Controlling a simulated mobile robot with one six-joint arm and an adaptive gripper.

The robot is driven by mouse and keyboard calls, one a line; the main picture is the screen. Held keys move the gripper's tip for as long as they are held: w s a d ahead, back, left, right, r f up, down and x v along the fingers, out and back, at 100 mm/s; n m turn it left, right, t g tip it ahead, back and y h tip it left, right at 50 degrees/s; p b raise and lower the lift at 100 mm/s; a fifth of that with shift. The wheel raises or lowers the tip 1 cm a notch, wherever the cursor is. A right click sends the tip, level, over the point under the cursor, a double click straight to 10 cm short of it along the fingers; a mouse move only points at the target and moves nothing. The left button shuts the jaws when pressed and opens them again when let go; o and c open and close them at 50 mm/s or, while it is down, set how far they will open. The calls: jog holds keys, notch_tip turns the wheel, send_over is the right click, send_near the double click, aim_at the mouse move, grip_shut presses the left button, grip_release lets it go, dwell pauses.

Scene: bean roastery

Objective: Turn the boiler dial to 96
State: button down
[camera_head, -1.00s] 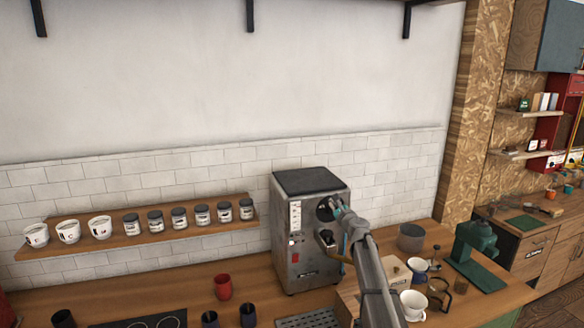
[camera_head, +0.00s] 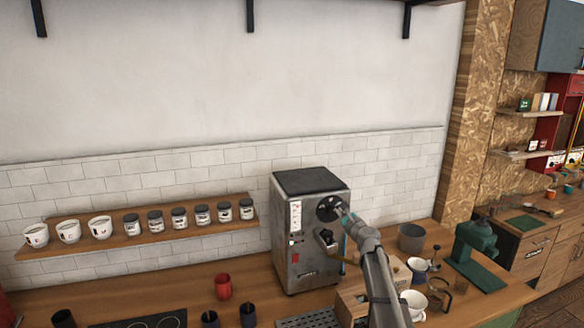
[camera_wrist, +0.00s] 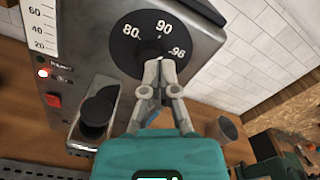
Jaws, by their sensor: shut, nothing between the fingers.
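The boiler dial (camera_head: 328,207) is a black disc on the front of the grey metal boiler machine (camera_head: 300,258). In the wrist view the dial (camera_wrist: 135,52) shows white marks 80, 90 and 96, with a dark knob (camera_wrist: 150,48) at its middle. My gripper (camera_wrist: 158,66) is shut and empty, with its fingertips at the lower side of the knob. I cannot tell whether they touch it. The fingers hide the lower part of the dial, and I cannot read where the knob points. In the head view my gripper (camera_head: 341,211) is in front of the dial.
A grey canister (camera_head: 411,237), a white cup (camera_head: 413,303) and a green grinder (camera_head: 474,243) stand to the right. A red cup (camera_head: 222,287) stands left.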

aim_at(327, 203)
jog(key=shift+f, duration=0.1)
dwell(0.3)
jog(key=shift+s+a+f+b, duration=0.55)
jog(key=shift+s+a+b, duration=0.1)
jog(key=shift+s+a, duration=0.1)
jog(key=shift+w, duration=0.15)
jog(key=shift+x, duration=3.45)
jog(key=shift+d+f, duration=0.15)
jog(key=shift+f, duration=0.1)
jog(key=shift+d+r, duration=0.25)
jog(key=shift+d, duration=0.05)
jog(key=shift+r, duration=0.2)
jog(key=shift+a+r+p, duration=0.15)
jog(key=shift+p, duration=0.25)
